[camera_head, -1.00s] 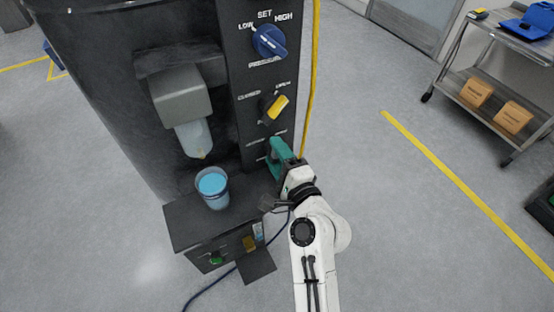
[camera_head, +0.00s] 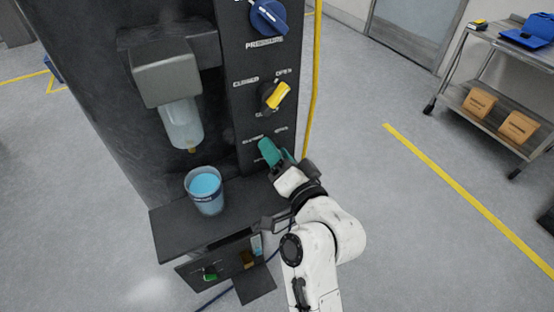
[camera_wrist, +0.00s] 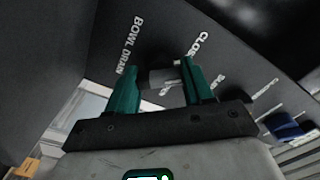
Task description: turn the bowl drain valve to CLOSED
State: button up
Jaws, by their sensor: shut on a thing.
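The bowl drain valve is a dark grey handle (camera_wrist: 164,77) on the black panel, seen between the fingers in the wrist view beside the BOWL DRAIN and CLOSED lettering. My gripper (camera_wrist: 160,82) has its teal fingers shut on this handle, one on each side. In the head view my gripper (camera_head: 270,153) is at the lowest control on the panel and hides the handle. Labels show above it at left and right, too small to read surely. Which label the handle points at cannot be told.
Above sit a yellow-handled valve (camera_head: 276,95) and a blue pressure knob (camera_head: 268,16). A cup of blue liquid (camera_head: 206,191) stands on the black shelf (camera_head: 172,228) left of my gripper, below a clear nozzle (camera_head: 181,125).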

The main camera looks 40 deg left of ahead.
jog(key=shift+f+n+b, duration=0.15)
jog(key=shift+n+b, duration=0.25)
jog(key=shift+n, duration=0.2)
jog(key=o, duration=1)
jog(key=shift+o, duration=0.2)
jog(key=v, duration=1)
jog(key=shift+s+d, duration=0.15)
jog(key=shift+d, duration=0.25)
